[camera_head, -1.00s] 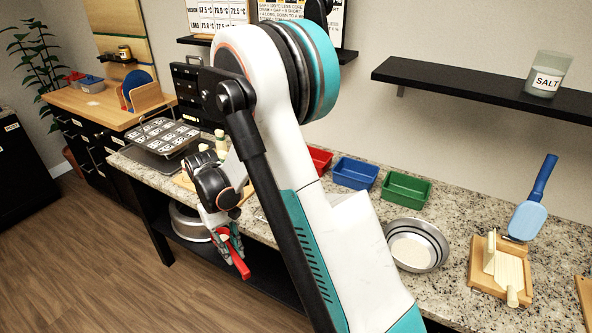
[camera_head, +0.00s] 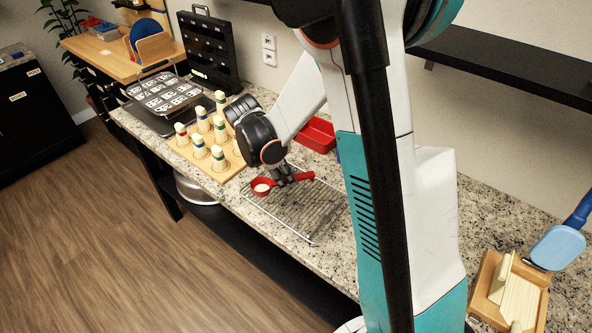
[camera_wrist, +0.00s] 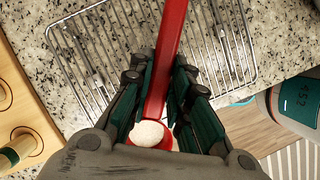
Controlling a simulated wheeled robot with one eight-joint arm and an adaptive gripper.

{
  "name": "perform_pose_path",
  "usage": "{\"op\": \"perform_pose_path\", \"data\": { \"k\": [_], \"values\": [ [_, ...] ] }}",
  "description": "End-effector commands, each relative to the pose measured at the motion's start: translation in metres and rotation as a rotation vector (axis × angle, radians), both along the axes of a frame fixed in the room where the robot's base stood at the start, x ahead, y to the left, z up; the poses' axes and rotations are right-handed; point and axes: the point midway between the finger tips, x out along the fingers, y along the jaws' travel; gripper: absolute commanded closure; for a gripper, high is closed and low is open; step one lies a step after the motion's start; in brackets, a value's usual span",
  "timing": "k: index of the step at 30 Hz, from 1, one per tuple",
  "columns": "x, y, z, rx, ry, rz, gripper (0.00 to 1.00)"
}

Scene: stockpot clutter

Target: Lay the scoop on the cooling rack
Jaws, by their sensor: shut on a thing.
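The red scoop (camera_head: 264,187) has a round bowl with white contents and a long red handle. My gripper (camera_head: 286,178) is shut on the scoop's handle. In the wrist view the scoop's handle (camera_wrist: 169,55) runs between my gripper's fingers (camera_wrist: 160,95), with the bowl close to the palm. The cooling rack (camera_head: 312,218) is a wire grid on the granite counter; it also shows in the wrist view (camera_wrist: 108,45). The scoop is over the rack's far left end in the head view. I cannot tell whether it touches the wires.
A wooden board with several pegs (camera_head: 213,160) stands left of the rack. A red bin (camera_head: 316,136) is behind it. A baking tray with labelled cells (camera_head: 165,93) is farther left. My arm hides part of the counter on the right.

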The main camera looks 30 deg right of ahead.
Motion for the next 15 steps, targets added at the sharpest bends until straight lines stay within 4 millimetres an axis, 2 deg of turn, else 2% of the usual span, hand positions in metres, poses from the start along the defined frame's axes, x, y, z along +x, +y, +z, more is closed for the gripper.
{"op": "perform_pose_path", "data": {
  "k": [6,10,15],
  "values": [
    [-0.005,-0.020,0.011,0.000,0.000,0.348,1.00],
    [-0.006,-0.027,0.016,0.000,0.000,0.491,1.00],
    [-0.006,-0.031,0.019,0.001,0.001,0.582,1.00]
  ]
}}
